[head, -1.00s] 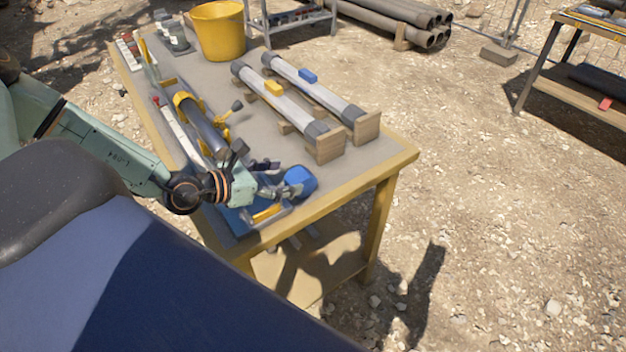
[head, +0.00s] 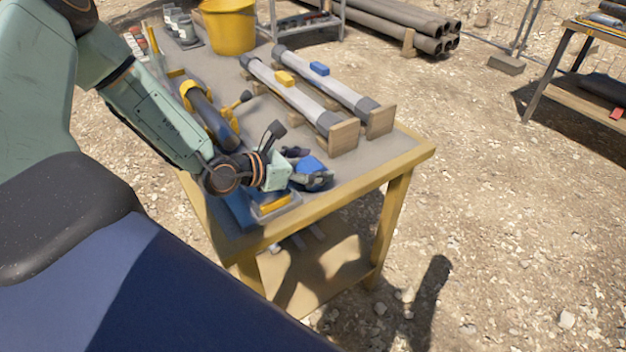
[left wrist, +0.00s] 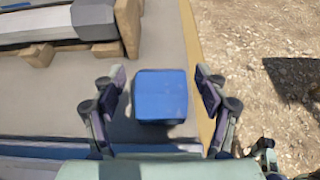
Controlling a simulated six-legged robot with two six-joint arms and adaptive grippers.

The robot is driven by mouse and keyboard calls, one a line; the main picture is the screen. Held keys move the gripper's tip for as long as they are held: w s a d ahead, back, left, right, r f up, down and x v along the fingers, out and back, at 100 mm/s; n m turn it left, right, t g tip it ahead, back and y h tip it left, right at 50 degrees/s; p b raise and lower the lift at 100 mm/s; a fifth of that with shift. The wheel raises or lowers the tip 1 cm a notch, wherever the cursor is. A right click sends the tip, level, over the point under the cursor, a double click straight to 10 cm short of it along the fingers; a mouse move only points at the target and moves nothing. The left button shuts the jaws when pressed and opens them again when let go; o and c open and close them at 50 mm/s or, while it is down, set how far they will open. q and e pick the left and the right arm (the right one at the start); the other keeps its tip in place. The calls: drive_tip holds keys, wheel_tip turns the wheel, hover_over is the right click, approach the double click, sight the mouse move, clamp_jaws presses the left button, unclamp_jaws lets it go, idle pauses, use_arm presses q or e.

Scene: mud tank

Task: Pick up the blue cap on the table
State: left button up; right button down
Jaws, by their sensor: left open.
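The blue cap (head: 311,167) is near the front right corner of the table (head: 372,178). It also shows in the left wrist view (left wrist: 161,95), with a squarish outline, near the table's yellow edge. My left gripper (head: 306,166) is at the cap and partly covers it in the head view. In the left wrist view the left gripper's fingers (left wrist: 160,88) are open, one on each side of the cap, with a gap on both sides. My right gripper is not in view.
Two grey tubes (head: 290,95) lie on wooden blocks behind the cap. A blue tray with a yellow piece (head: 274,204) lies in front of my left gripper. A yellow bucket (head: 229,27) stands at the back. The tabletop just right of the cap is clear.

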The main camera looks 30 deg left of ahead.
use_arm(q)
drive_tip(key=shift+w+d+f, duration=0.2)
drive_tip(key=shift+w+d, duration=0.15)
drive_tip(key=shift+w, duration=0.05)
drive_tip(key=shift+s+a+r, duration=0.1)
drive_tip(key=shift+s+a, duration=0.1)
drive_tip(key=shift+a, duration=0.15)
drive_tip(key=shift+w+d, duration=0.2)
drive_tip(key=shift+d, duration=0.1)
drive_tip(key=c, duration=0.5)
drive_tip(key=shift+s+a, duration=0.15)
drive_tip(key=shift+a, duration=0.1)
drive_tip(key=c, duration=0.6)
drive_tip(key=shift+d, duration=0.2)
drive_tip(key=shift+c, duration=0.7)
